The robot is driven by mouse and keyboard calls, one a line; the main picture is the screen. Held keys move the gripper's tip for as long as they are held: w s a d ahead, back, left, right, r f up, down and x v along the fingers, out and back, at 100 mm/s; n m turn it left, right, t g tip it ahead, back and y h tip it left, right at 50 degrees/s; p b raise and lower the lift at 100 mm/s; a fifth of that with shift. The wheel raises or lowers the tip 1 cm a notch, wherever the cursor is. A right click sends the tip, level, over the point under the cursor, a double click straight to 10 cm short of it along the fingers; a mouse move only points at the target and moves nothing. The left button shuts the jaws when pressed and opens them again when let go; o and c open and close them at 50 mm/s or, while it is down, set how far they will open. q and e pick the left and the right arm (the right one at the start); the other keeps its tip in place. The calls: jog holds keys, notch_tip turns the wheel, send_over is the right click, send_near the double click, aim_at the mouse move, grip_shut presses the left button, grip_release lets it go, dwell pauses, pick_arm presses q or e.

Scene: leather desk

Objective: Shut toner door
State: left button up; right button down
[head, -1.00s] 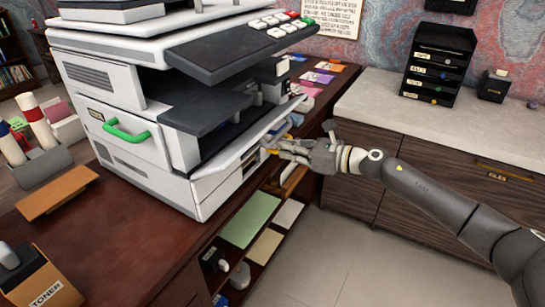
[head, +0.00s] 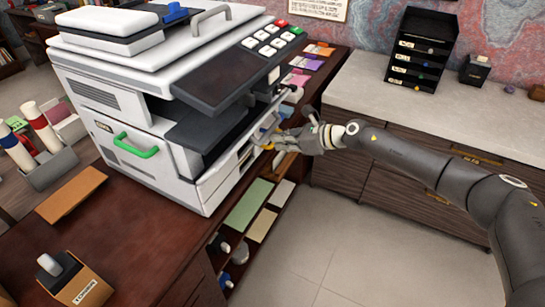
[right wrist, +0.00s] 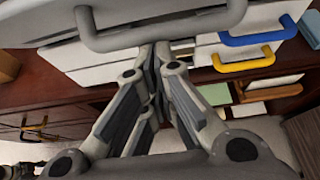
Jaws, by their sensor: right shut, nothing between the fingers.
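The printer (head: 125,110) stands on the dark red-brown desk. Its white front door panel (head: 222,172) looks close to upright on the printer's right-hand face; I cannot tell whether it is flush. My right gripper (head: 268,138) is shut and empty, at that face and partly covering it. In the right wrist view, the shut fingers (right wrist: 162,50) point at a white panel beneath a grey handle (right wrist: 160,35); contact is unclear. A blue handle (right wrist: 260,36) and a yellow handle (right wrist: 245,62) are to the right. My left gripper is out of view.
A green handle (head: 136,145) sits on the printer's left face. A toner box (head: 78,282) and a brown board (head: 72,194) lie on the desk. A wooden cabinet (head: 350,160) with a pale top stands at right, with a black tray rack (head: 424,48). Floor between is clear.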

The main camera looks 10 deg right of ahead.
aim_at(270, 131)
jog(key=shift+w+a+r+p, duration=0.15)
jog(key=shift+r+p, duration=0.25)
jog(key=shift+r, duration=0.25)
jog(key=shift+w+a+r+p, duration=0.1)
jog(key=shift+a+r+p, duration=0.1)
jog(key=shift+r+p, duration=0.3)
jog(key=shift+w+a+r+p, duration=0.15)
jog(key=shift+r+p, duration=0.15)
jog(key=shift+r, duration=0.45)
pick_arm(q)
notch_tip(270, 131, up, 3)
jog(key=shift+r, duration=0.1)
pick_arm(e)
jog(key=shift+f, duration=0.1)
